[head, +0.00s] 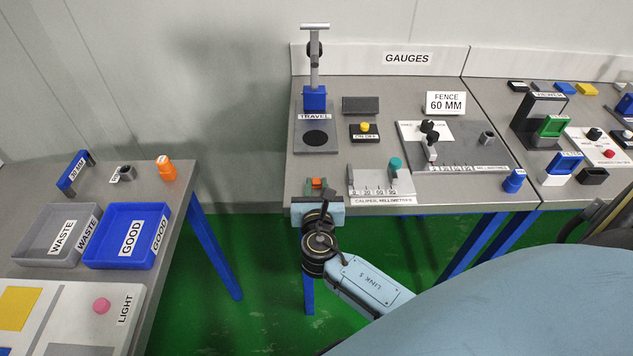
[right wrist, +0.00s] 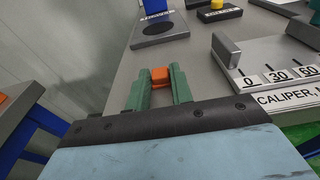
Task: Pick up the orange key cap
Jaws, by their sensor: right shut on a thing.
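A small orange key cap (right wrist: 160,76) sits between the green fingers of my right gripper (right wrist: 159,84) in the right wrist view. The fingers are shut on it. In the head view my right gripper (head: 317,185) is at the front left edge of the gauge table, and a bit of the orange cap (head: 316,183) shows between its fingers. I cannot tell whether the cap touches the table top. My left gripper is not in view.
The caliper block (head: 381,184) stands just right of my right gripper, with the travel gauge (head: 315,136) behind. Another orange piece (head: 166,168) stands on the left table near the blue GOOD tray (head: 127,207) and grey WASTE tray (head: 35,252). A gap separates the tables.

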